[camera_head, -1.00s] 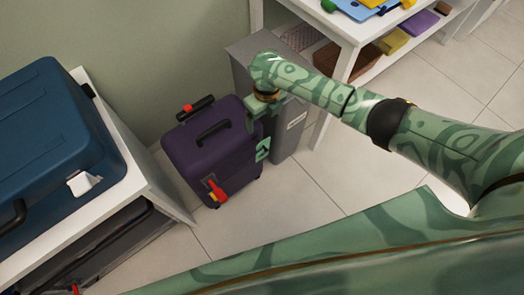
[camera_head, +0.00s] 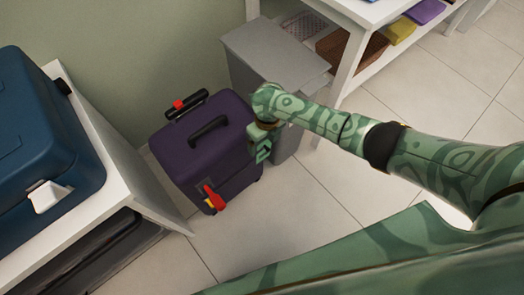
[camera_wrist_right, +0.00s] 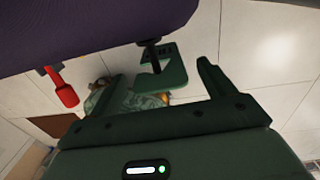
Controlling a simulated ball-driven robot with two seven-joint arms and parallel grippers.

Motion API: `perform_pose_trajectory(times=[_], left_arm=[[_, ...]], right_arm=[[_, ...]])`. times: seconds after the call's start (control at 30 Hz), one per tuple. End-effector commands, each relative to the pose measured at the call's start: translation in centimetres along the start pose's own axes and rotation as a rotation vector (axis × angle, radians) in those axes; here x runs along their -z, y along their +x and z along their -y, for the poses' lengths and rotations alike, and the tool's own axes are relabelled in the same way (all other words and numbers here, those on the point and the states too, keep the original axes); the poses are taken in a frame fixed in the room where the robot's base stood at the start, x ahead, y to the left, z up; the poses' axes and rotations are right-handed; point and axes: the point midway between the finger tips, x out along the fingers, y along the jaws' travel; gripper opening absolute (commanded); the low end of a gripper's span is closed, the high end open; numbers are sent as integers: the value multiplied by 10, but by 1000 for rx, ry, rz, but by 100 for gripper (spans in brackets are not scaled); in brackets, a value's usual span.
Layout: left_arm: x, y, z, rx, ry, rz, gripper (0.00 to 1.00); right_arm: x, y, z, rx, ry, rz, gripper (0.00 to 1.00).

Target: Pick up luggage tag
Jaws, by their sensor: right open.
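In the right wrist view a red piece (camera_wrist_right: 65,93) hangs near the edge of the purple suitcase (camera_wrist_right: 90,30), left of the fingers. My right gripper (camera_head: 263,152) is open and seems empty. It is beside the suitcase's right side, above and right of the tag in the head view and apart from it. My left gripper is out of view.
A grey bin (camera_head: 275,50) stands behind the right gripper. A white bench (camera_head: 120,190) at left bears a blue suitcase (camera_head: 45,150) with a white tag, with a dark case below. White shelving (camera_head: 350,65) is at upper right. The tiled floor in front is clear.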

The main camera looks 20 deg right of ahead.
Motion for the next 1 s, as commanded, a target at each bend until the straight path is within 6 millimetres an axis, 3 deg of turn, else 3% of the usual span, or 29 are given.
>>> perform_pose_trajectory(times=[0.13, 0.33, 0.63, 0.8, 1.0], left_arm=[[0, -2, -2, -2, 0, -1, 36], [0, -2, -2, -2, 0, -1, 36], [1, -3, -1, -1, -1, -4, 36], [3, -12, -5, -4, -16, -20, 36], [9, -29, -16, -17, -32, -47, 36]], right_arm=[[-1, -3, 0, 1, 0, 3, 79], [-1, -3, 0, 1, 0, 2, 24], [-1, -6, 0, 1, 0, 3, 24], [-1, -24, -1, 2, 0, 6, 24], [44, -25, 0, 4, 0, 3, 24]])
